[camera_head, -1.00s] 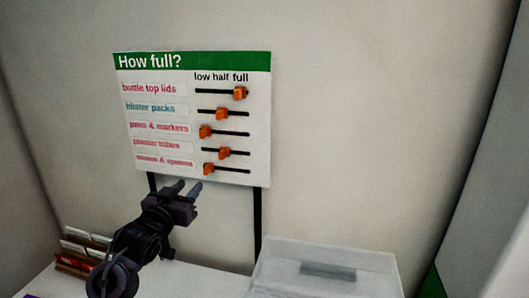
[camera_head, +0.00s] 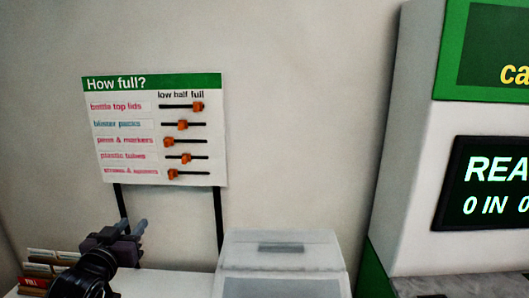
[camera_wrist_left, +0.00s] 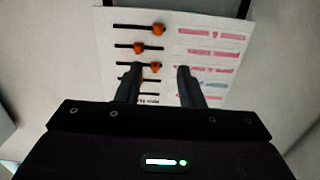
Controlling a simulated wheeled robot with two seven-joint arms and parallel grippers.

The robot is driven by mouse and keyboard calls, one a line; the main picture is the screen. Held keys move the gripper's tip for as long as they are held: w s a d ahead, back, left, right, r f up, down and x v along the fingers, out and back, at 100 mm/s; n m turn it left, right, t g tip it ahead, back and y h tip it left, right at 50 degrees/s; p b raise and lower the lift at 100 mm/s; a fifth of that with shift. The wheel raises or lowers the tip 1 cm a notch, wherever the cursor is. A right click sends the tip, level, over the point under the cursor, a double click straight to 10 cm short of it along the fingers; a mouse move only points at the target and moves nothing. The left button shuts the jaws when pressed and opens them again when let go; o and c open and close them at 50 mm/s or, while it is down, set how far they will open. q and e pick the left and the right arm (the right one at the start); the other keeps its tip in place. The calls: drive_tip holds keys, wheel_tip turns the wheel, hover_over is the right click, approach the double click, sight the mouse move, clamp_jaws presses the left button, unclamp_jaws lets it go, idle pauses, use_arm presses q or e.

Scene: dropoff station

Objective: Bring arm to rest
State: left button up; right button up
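My left gripper (camera_head: 137,228) is at the lower left of the head view, in front of and below the "How full?" board. Its two fingers are apart with nothing between them. In the left wrist view, the open fingers (camera_wrist_left: 158,85) point toward the board (camera_wrist_left: 210,50), apart from it. The board (camera_head: 150,135) stands upright on two black posts, with orange slider knobs at different positions on its rows. My right gripper is in neither view.
A translucent lidded box (camera_head: 280,255) stands on the white counter (camera_head: 165,283), right of my left arm. A rack of cards (camera_head: 45,268) is at the far left. A green and white machine (camera_head: 420,150) with a dark display (camera_head: 490,185) stands at the right.

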use_arm(q)
drive_tip(key=s+d+f+g, duration=0.3)
drive_tip(key=s+f, duration=0.2)
drive_tip(key=f, duration=0.3)
drive_tip(key=s+d+f+g, duration=0.35)
drive_tip(key=s+f, duration=0.25)
drive_tip(key=f, duration=0.2)
drive_tip(key=s+d+f+m+g, duration=0.15)
drive_tip(key=s+f+g, duration=0.25)
drive_tip(key=s, duration=0.5)
drive_tip(key=s+d+f+g, duration=0.3)
drive_tip(key=s+f+g, duration=0.1)
drive_tip(key=s, duration=0.5)
wheel_tip(320, 180, down, 30)
drive_tip(key=s+b, duration=0.1)
drive_tip(key=b, duration=0.1)
drive_tip(key=s+a+f+g+b, duration=0.1)
drive_tip(key=s+a+f+g, duration=0.1)
drive_tip(key=s+f, duration=1.8)
drive_tip(key=shift+s+a+f, duration=0.2)
drive_tip(key=shift+a+f, duration=0.3)
drive_tip(key=shift+a, duration=0.1)
drive_tip(key=shift+m, duration=0.25)
